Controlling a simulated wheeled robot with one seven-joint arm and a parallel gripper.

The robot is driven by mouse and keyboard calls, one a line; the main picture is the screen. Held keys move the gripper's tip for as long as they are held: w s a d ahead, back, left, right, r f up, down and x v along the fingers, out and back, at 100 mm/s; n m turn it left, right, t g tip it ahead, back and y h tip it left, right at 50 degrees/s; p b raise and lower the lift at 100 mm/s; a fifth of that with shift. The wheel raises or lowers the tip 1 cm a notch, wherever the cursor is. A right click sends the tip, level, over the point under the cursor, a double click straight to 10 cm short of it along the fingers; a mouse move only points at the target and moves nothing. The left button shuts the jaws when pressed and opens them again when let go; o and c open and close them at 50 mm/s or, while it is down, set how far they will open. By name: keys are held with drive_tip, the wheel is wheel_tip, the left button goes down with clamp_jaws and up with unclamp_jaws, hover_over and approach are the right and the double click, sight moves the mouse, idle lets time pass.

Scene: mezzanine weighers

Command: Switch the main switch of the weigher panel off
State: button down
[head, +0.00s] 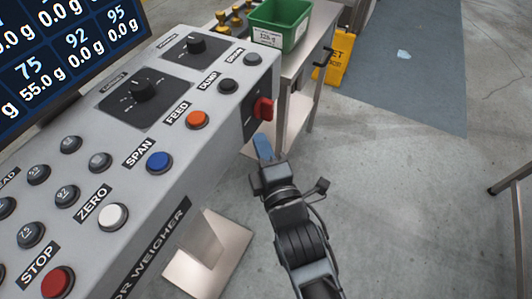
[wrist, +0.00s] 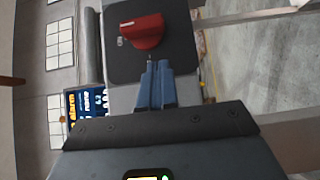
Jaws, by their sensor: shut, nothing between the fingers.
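The weigher panel (head: 160,190) is a light grey console with buttons and knobs on its sloped top. Its main switch is a red rotary handle (head: 263,108) on a dark plate on the panel's right end face. In the wrist view the red handle (wrist: 141,31) lies roughly crosswise on the dark plate (wrist: 180,62). My gripper (head: 262,146) has blue fingers that are shut and empty, just below the handle in the head view. In the wrist view the fingertips (wrist: 157,66) point at the handle's lower edge; I cannot tell whether they touch it.
Buttons, including a blue SPAN button (head: 158,161) and an orange FEED button (head: 197,119), sit close by on the panel top. A metal table (head: 298,75) with a green bin (head: 280,22) stands behind. A yellow floor sign (head: 337,58) is beyond it.

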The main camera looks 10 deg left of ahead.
sight(264, 118)
drive_tip(key=shift+w+d+p, duration=0.2)
drive_tip(key=shift+w, duration=0.5)
drive_tip(key=shift+w+d+p, duration=0.2)
drive_tip(key=shift+w+p, duration=0.05)
drive_tip(key=shift+w, duration=0.45)
drive_tip(key=shift+w+d+p, duration=0.2)
drive_tip(key=shift+w, duration=0.5)
drive_tip(key=shift+f+b, duration=0.15)
drive_tip(key=shift+b, duration=0.15)
drive_tip(key=shift+f+b, duration=0.1)
drive_tip(key=shift+b, duration=0.25)
drive_tip(key=shift+n, duration=0.3)
